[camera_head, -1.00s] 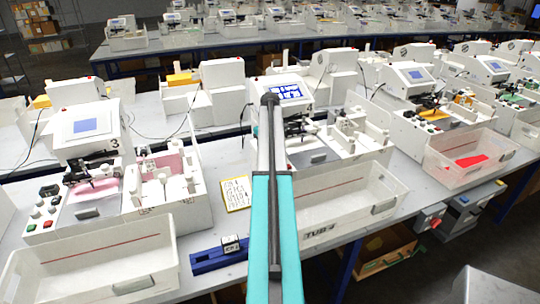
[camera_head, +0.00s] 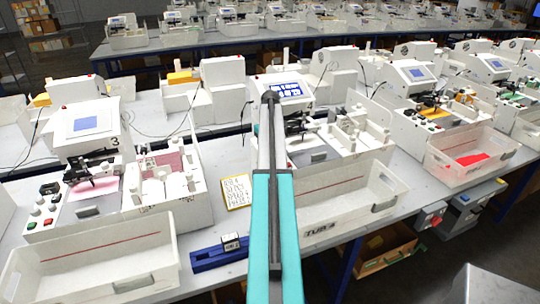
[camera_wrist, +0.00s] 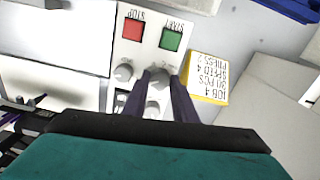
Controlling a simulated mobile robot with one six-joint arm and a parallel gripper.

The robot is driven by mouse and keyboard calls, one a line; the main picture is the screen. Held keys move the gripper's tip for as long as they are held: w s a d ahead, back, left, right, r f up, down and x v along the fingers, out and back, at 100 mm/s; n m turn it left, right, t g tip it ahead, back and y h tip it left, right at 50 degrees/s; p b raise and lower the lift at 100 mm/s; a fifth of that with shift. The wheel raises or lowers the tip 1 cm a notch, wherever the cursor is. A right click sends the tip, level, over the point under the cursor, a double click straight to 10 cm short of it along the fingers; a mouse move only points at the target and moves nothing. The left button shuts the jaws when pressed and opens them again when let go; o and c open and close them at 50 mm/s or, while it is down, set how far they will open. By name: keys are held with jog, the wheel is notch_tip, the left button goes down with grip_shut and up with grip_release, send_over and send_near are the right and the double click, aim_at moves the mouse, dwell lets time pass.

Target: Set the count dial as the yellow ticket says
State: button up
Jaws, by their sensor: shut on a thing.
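In the wrist view, my gripper (camera_wrist: 161,84) has its two dark fingers around a grey dial (camera_wrist: 157,74) on a white control panel and is shut on it. I cannot read a label on this dial. A similar dial (camera_wrist: 123,72) is to its left, and another (camera_wrist: 153,107) is below, partly hidden by the fingers. In the head view my arm hides the gripper and panel.
A red STOP button (camera_wrist: 132,29) and a green START button (camera_wrist: 171,38) are just above the dials. In the head view, a clear tub (camera_head: 345,212) stands in front of the middle machine. A yellow-edged board (camera_head: 236,193) and a blue block (camera_head: 215,259) are left of my arm.

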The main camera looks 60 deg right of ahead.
jog(key=m+b, duration=0.1)
jog(key=m, duration=0.3)
jog(key=shift+b, duration=0.3)
jog(key=shift+m+b, duration=0.35)
jog(key=shift+m, duration=1.15)
jog(key=shift+w, duration=0.1)
jog(key=o, duration=1)
jog(key=shift+a, duration=0.1)
jog(key=shift+o, duration=0.2)
notch_tip(320, 180, up, 14)
jog(key=p, duration=0.6)
